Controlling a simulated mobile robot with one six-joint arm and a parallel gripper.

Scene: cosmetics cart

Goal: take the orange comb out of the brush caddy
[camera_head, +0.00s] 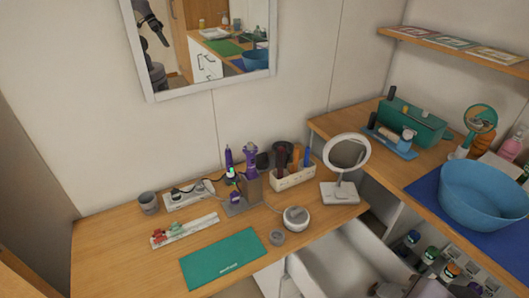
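The brush caddy (293,180) is a pale, low box on the wooden counter, left of the round mirror. Several upright things stand in it, some dark red and some orange-brown. An orange, upright piece (296,160) in its middle looks like the orange comb, but its teeth are too small to make out. Another orange-brown piece stands to its right. The lower part of the comb is hidden by the caddy's front wall.
A round mirror on a stand (346,155) is close right of the caddy. A purple bottle-like thing (252,158) and a brown block are close left. A white round device (296,218) sits in front. A drawer (340,262) is open below. A green mat (222,258) lies front left.

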